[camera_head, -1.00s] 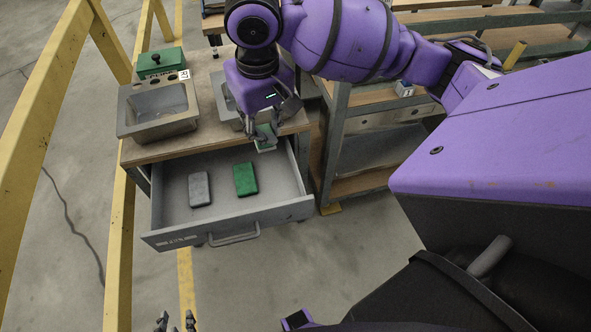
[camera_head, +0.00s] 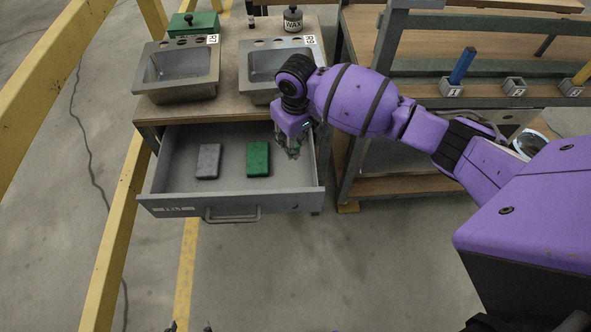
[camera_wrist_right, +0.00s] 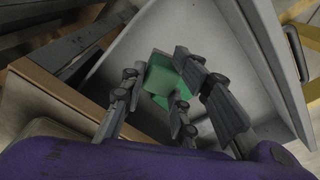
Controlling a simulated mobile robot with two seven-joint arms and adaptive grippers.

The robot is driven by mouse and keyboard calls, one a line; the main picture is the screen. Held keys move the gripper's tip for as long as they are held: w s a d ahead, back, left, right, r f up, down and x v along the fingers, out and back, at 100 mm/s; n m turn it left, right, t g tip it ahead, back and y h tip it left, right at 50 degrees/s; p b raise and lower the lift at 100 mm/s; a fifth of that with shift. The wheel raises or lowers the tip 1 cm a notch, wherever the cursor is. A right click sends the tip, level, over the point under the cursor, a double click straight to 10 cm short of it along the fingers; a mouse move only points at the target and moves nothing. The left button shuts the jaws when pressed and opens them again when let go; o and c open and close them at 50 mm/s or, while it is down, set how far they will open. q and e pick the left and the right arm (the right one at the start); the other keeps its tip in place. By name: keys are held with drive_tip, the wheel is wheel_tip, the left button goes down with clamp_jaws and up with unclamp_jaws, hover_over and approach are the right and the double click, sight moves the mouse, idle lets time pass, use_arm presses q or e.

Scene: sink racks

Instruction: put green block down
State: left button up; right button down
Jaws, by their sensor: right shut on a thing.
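My right gripper (camera_head: 290,150) is over the right end of the open drawer (camera_head: 170,208), pointing down. In the right wrist view its fingers (camera_wrist_right: 158,90) are shut on a green block (camera_wrist_right: 160,76), with grey drawer surface around it. In the head view the fingers mostly hide this block. I cannot tell whether it touches the drawer floor. Another green block (camera_head: 258,158) lies flat in the drawer, left of the gripper. My left gripper (camera_head: 190,327) shows only its two fingertips at the bottom edge, apart and empty.
A grey block (camera_head: 208,161) lies left of the green one in the drawer. Two metal sinks (camera_head: 177,70) (camera_head: 262,62) stand on the bench above, with a green box (camera_head: 194,23) and a wax jar (camera_head: 293,19) behind. A shelf rack (camera_head: 400,185) stands close on the right.

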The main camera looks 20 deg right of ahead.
wheel_tip(320, 180, down, 6)
drive_tip(key=shift+r+b, duration=0.15)
drive_tip(key=shift+b, duration=0.15)
use_arm(q)
drive_tip(key=shift+s+d+f, duration=0.15)
drive_tip(key=shift+s+f, duration=0.5)
drive_tip(key=shift+f, duration=0.2)
use_arm(e)
drive_tip(key=shift+f, duration=2)
drive_tip(key=shift+f+b, duration=0.2)
drive_tip(key=shift+b, duration=0.1)
drive_tip(key=c, duration=1.2)
unclamp_jaws()
use_arm(q)
drive_tip(key=shift+w, duration=0.15)
use_arm(e)
drive_tip(key=shift+d, duration=0.1)
